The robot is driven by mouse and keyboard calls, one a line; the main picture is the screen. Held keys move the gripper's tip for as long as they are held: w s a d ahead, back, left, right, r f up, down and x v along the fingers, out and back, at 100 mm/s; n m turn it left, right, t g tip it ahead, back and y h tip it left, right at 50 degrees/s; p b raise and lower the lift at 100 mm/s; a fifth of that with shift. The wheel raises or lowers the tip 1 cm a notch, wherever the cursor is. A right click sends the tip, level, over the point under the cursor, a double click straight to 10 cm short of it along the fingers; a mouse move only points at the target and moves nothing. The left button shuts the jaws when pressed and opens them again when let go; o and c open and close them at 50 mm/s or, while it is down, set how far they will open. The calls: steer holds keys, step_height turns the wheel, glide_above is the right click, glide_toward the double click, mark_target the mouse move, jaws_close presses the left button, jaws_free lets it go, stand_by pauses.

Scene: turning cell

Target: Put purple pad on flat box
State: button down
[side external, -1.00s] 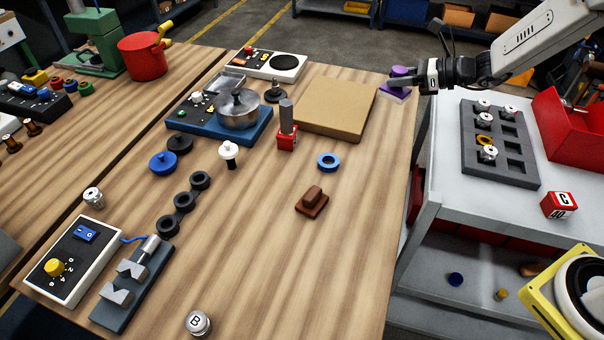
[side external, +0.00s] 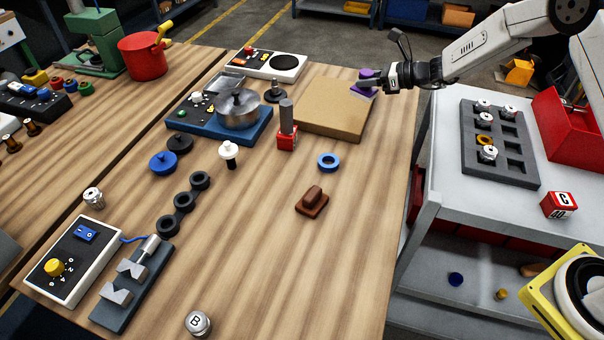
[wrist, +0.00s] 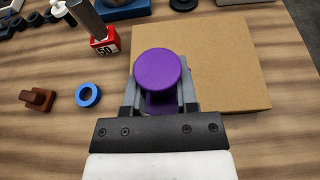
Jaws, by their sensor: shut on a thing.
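In the wrist view, the round top of the purple pad (wrist: 162,72) sits between the fingers of my gripper (wrist: 160,95), over the near part of the box. The flat box (side external: 325,107) is a tan square slab lying on the wooden table; it also shows in the wrist view (wrist: 225,60). I cannot tell whether the pad touches the box.
A red block with a grey post (side external: 287,138) stands just left of the box. A blue ring (side external: 328,162) and a brown block (side external: 312,201) lie nearer on the table. A blue-based pot station (side external: 262,125) is further left. A grey cart (side external: 450,185) stands to the right.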

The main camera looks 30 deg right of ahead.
steer(key=shift+w+f, duration=1.25)
steer(key=shift+f, duration=0.2)
steer(key=shift+f, duration=0.1)
steer(key=shift+w+f, duration=0.25)
steer(key=shift+f, duration=1.5)
steer(key=shift+f, duration=0.1)
steer(key=shift+c, duration=1.9)
jaws_free()
